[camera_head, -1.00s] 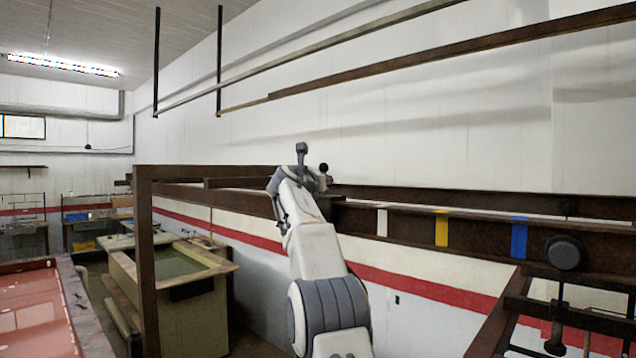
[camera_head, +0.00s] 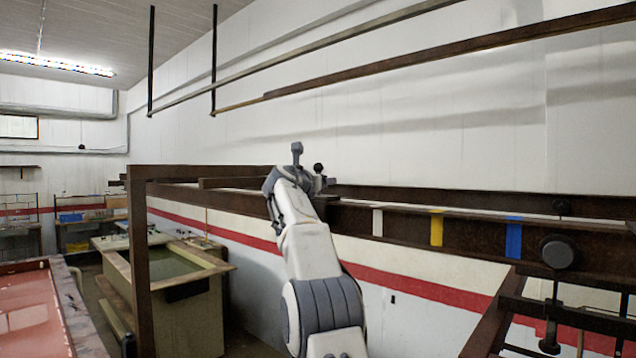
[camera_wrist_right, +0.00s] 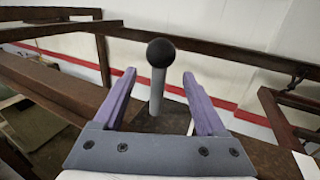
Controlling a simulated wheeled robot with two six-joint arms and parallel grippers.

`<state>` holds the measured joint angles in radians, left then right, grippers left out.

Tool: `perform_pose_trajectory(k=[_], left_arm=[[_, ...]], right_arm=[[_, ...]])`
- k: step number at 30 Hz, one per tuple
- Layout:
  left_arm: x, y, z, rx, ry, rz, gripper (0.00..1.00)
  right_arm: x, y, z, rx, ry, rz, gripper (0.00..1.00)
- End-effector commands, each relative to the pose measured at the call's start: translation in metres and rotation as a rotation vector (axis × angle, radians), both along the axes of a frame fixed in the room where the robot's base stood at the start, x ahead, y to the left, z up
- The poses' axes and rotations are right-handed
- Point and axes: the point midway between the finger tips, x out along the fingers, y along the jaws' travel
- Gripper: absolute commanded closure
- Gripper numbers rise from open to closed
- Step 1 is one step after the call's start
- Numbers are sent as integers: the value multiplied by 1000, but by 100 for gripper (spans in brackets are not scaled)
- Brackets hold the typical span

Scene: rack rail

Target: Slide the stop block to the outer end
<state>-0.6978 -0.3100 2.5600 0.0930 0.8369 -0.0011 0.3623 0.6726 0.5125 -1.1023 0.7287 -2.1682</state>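My right gripper (camera_wrist_right: 158,82) is open, with its two purple fingers on either side of a grey post topped by a black ball (camera_wrist_right: 160,52). Gaps show between the post and both fingers. The post rises from a dark block (camera_wrist_right: 155,118), probably the stop block, mostly hidden by the gripper. In the head view the black ball (camera_head: 318,168) shows just right of my gripper (camera_head: 300,180), at the brown rail (camera_head: 400,222), left of its white mark (camera_head: 377,222). My left gripper is out of view.
Right of the white mark, the rail bears a yellow mark (camera_head: 436,228), a blue mark (camera_head: 513,237) and a round black knob (camera_head: 557,252). A brown frame post (camera_head: 140,270) stands at left. A dark frame (camera_head: 500,320) stands at lower right.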

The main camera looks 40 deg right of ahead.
Motion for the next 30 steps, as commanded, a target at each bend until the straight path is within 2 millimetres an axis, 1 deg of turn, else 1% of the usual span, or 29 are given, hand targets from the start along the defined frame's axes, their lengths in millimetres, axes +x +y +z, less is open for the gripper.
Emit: perform_pose_trajectory(k=[17, 30], left_arm=[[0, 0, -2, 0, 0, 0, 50], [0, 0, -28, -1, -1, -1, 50]], right_arm=[[1, 2, -2, 2, 1, 2, 25], [-16, 27, -4, 2, 1, 2, 25]])
